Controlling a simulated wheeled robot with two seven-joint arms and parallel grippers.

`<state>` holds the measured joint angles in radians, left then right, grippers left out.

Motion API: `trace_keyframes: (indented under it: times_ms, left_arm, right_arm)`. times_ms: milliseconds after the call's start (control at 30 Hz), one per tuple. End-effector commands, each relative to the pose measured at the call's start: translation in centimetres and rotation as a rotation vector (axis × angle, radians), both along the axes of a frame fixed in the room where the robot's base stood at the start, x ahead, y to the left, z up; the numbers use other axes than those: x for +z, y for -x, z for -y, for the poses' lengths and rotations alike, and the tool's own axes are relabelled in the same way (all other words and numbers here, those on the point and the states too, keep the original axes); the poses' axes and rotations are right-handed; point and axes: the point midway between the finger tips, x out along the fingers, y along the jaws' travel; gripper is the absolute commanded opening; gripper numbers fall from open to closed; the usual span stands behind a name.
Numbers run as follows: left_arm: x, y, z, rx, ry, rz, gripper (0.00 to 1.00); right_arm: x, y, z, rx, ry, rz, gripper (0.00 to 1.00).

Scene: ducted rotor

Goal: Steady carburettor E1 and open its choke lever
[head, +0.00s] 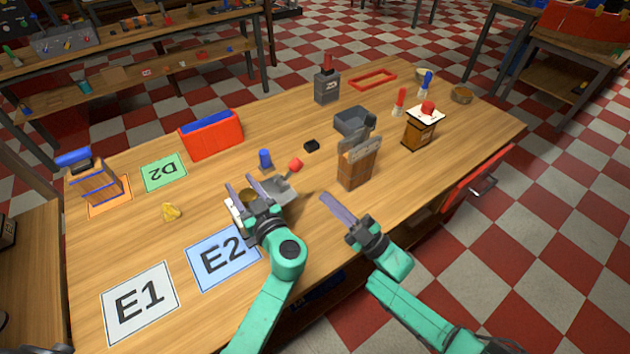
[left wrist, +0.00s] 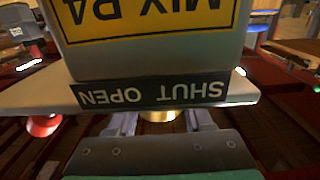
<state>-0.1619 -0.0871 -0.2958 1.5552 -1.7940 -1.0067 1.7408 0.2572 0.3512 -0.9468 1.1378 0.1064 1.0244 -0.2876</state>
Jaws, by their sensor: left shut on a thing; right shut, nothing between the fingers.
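A grey carburettor, whose E1 mark I cannot read, stands on the table under my left gripper (head: 247,188). Its grey plate (head: 281,191) and a red knob (head: 295,164) on a short stem show in the head view. In the left wrist view its body has a yellow label (left wrist: 145,15) and a black SHUT/OPEN strip (left wrist: 160,92), both upside down. A red knob (left wrist: 42,125) is at the left, on the OPEN side. My left gripper is shut on a brass part (left wrist: 160,115) of the carburettor. My right gripper (head: 328,198) is shut and empty, right of the carburettor, apart from it.
A blue cylinder (head: 264,158) and a small black block (head: 311,146) stand behind the carburettor. A wooden block with grey top (head: 357,168) stands right of it. The E2 mat (head: 205,275) and E1 mat (head: 120,318) lie front left.

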Motion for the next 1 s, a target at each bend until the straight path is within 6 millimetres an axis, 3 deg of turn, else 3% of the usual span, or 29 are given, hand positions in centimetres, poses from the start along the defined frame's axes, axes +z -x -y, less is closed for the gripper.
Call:
trace_keyframes:
  times_ms: [100,233,567,767,1000]
  left_arm:
    - [-0.1,0.0,0.0,-0.001,0.001,0.0,0.0]
    - [-0.1,0.0,0.0,-0.001,0.002,-0.001,0.0]
    - [-0.1,0.0,0.0,-0.001,0.001,-0.002,0.0]
    - [-0.1,0.0,0.0,-0.001,0.001,-0.001,0.0]
    - [0.0,0.0,0.0,-0.001,0.001,0.0,0.0]
  right_arm:
    - [0.3,2.0,-2.1,-0.032,0.043,-0.066,0.0]
    - [1.9,4.1,-3.2,-0.103,0.137,-0.138,0.0]
    - [7.0,7.3,0.1,-0.297,0.359,-0.254,0.0]
    - [7.5,6.5,-0.1,-0.317,0.376,-0.262,0.0]
    - [7.6,2.9,-3.4,-0.316,0.374,-0.26,0.0]
